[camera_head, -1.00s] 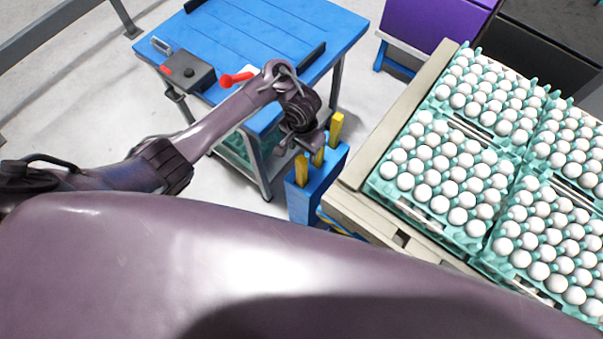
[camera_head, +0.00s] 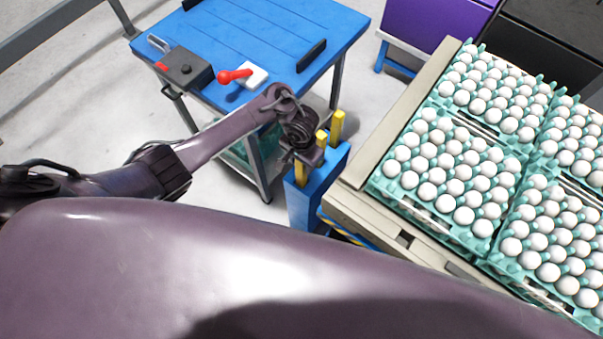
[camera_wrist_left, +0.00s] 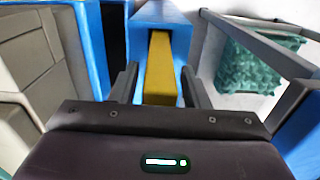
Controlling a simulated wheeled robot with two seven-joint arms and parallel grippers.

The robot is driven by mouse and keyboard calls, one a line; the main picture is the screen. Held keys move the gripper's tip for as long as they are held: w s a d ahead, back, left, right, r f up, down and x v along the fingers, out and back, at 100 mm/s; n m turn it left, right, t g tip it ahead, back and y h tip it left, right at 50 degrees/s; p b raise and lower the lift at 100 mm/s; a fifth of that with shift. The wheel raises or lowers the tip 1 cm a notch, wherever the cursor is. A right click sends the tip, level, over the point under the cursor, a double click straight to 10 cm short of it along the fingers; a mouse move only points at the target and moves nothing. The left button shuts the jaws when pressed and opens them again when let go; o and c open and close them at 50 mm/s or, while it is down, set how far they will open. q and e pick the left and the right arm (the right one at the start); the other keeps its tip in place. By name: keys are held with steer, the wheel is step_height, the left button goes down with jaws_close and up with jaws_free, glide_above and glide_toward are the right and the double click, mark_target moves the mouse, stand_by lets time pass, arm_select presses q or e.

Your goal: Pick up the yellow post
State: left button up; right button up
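My left gripper (camera_head: 308,157) is at the holder, over the near post and partly hiding the posts. In the left wrist view one yellow post (camera_wrist_left: 160,70) lies between the two fingers of the left gripper (camera_wrist_left: 160,85), with a gap on each side. The fingers are open. The post's far end is against the blue holder (camera_wrist_left: 160,12). My right gripper is not in view.
A blue table (camera_head: 265,35) with a red-handled lever (camera_head: 235,76) and a grey box (camera_head: 186,68) stands behind my left arm. Teal trays of white eggs (camera_head: 405,181) fill a pale-edged table (camera_head: 392,130) right of the holder. Pale floor (camera_head: 350,75) lies between the tables.

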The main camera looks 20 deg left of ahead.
arm_select(q)
jaws_close()
steer(key=shift+r, duration=0.1)
